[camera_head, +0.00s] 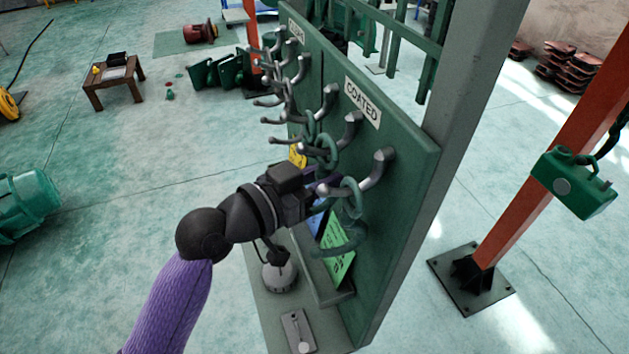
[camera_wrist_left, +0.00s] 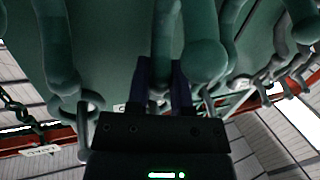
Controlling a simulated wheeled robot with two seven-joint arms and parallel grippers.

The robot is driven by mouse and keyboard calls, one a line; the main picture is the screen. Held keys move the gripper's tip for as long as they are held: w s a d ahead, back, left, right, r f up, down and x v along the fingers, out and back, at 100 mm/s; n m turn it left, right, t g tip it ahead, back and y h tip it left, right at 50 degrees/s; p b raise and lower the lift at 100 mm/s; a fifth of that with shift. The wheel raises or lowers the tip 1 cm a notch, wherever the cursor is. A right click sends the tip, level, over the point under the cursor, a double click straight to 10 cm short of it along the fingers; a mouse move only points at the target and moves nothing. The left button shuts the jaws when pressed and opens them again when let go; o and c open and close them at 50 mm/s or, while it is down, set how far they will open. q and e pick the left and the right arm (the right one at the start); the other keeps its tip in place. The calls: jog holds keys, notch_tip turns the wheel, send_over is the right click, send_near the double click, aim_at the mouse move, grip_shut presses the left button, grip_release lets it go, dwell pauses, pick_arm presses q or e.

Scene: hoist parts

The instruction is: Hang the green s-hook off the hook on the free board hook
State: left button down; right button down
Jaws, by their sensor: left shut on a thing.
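The green board (camera_head: 400,185) stands upright with a row of grey metal hooks. A green s-hook (camera_head: 350,203) is at the nearest board hook (camera_head: 376,172); whether it bears on that hook is hard to tell. More green s-hook parts (camera_head: 325,150) show at the hooks just behind. My left gripper (camera_head: 326,185) reaches in from the left, in front of the board. In the left wrist view its dark fingers (camera_wrist_left: 165,85) are close together beside the rounded end of a green s-hook (camera_wrist_left: 204,60). It is shut on a green s-hook; the grip itself is partly hidden. My right gripper is out of view.
A "COATED" label (camera_head: 362,102) sits above the near hooks. Green and blue cards (camera_head: 338,262) stand below at the board's foot. A grey upright (camera_head: 465,75) borders the board at right. An orange post (camera_head: 530,190) with a green block (camera_head: 573,184) stands further right.

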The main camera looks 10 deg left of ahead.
pick_arm(q)
jog(key=shift+f, duration=0.1)
dwell(0.4)
jog(key=shift+w+d+f+b, duration=0.1)
jog(key=shift+f+b, duration=0.25)
jog(key=shift+b, duration=0.05)
jog(key=shift+c, duration=2.2)
grip_release()
jog(key=f+b+v, duration=0.1)
jog(key=v, duration=0.9)
jog(key=shift+r, duration=0.45)
